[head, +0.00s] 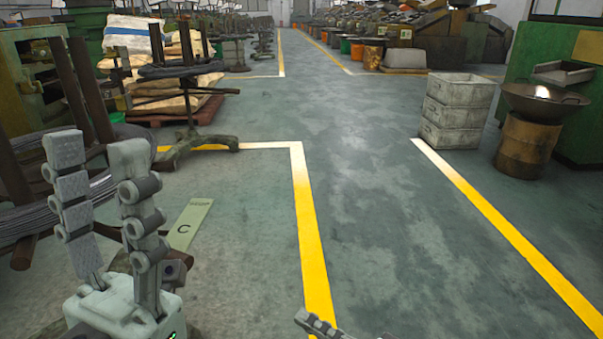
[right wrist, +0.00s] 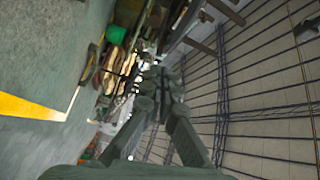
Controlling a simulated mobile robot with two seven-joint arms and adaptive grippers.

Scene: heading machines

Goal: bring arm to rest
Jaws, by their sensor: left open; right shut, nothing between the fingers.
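My left gripper (head: 96,165) stands upright at the lower left of the head view, its two grey segmented fingers apart and nothing between them. My right gripper (head: 318,324) shows only as a small part at the bottom edge of the head view. In the right wrist view the fingers of my right gripper (right wrist: 160,82) come together at their tips, with nothing seen between them. That view is turned on its side, with the floor at left and the ceiling at right.
Wire coils on a dark stand (head: 85,195) are close by my left gripper. A flat label marked C (head: 190,224) is beside it. Stacked grey crates (head: 457,110) and a wide pan (head: 543,100) on a rusty drum (head: 526,146) stand at right. The aisle between the yellow lines is clear.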

